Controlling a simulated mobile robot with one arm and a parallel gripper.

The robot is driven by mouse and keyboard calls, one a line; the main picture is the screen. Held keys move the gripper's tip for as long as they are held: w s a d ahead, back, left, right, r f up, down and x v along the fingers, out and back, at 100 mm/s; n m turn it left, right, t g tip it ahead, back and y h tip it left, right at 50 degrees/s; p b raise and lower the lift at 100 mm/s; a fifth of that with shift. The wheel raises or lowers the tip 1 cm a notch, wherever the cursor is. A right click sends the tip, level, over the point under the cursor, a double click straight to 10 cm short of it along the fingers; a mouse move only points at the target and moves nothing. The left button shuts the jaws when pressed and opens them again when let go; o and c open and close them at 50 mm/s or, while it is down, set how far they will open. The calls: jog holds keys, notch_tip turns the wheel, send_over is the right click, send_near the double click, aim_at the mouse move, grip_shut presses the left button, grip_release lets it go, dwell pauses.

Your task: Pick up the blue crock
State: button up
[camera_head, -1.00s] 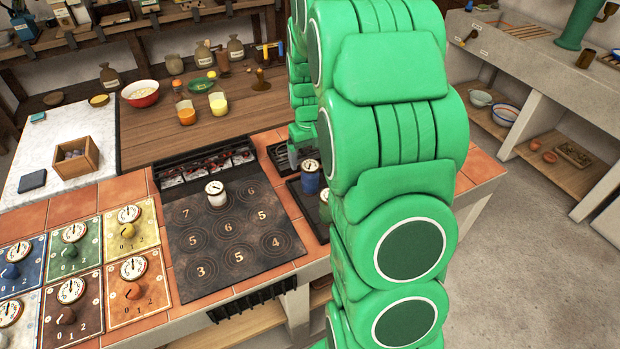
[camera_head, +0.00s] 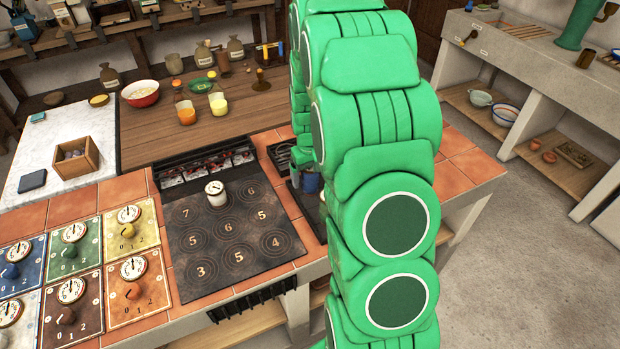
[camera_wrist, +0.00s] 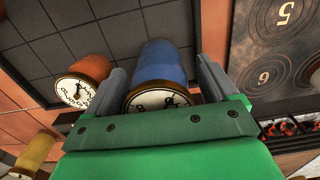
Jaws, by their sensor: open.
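The blue crock (camera_head: 311,183) stands on the dark tray right of the hotplate in the head view, mostly hidden by my arm and gripper. In the wrist view the blue crock (camera_wrist: 163,60), with a white dial on its lid, lies between the two grey fingers of my gripper (camera_wrist: 162,84). The fingers are apart, one on each side of it. Whether either finger touches it I cannot tell.
An orange-brown crock (camera_wrist: 92,68) with a dial lid stands close beside the left finger in the wrist view. A yellow crock (camera_wrist: 38,148) is lower left. A white crock (camera_head: 216,192) stands on the numbered hotplate (camera_head: 240,262).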

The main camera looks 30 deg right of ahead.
jog(key=c, duration=1.4)
jog(key=shift+r, duration=0.15)
jog(key=shift+c, duration=0.2)
